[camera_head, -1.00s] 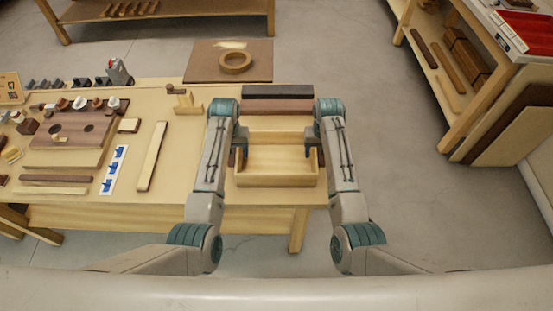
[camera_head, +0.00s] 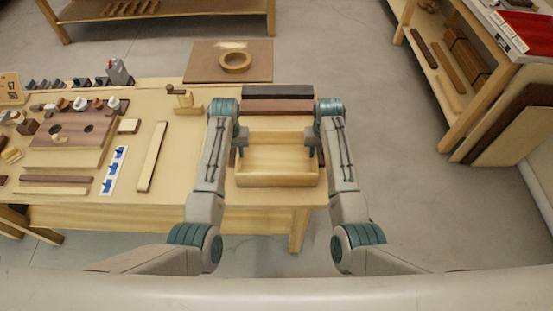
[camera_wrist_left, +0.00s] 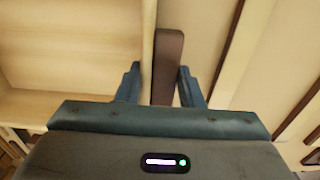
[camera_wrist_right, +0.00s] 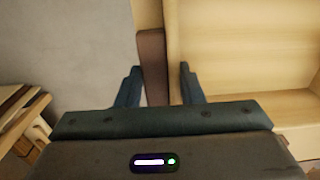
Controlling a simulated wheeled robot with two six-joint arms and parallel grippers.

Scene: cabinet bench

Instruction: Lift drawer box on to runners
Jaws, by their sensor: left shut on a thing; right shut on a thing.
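The drawer box (camera_head: 277,181) is a pale, open-topped wooden box at the right end of the bench, between my two grippers. My left gripper (camera_head: 241,146) is at its left side wall, and my right gripper (camera_head: 312,143) is at its right side wall. In the left wrist view, the fingers stand either side of the box wall (camera_wrist_left: 148,40) and a dark strip (camera_wrist_left: 168,55). The right wrist view likewise shows a dark strip (camera_wrist_right: 153,60) beside the box wall (camera_wrist_right: 172,50) between the fingers. Both grippers are shut on the box; the fingertips are partly hidden.
Dark and reddish-brown blocks (camera_head: 277,106) lie just behind the box. A pale stick (camera_head: 152,157), a blue-marked white strip (camera_head: 114,170) and several wooden parts lie to the left. The bench's right edge is close to my right arm, with open floor (camera_head: 390,150) beyond.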

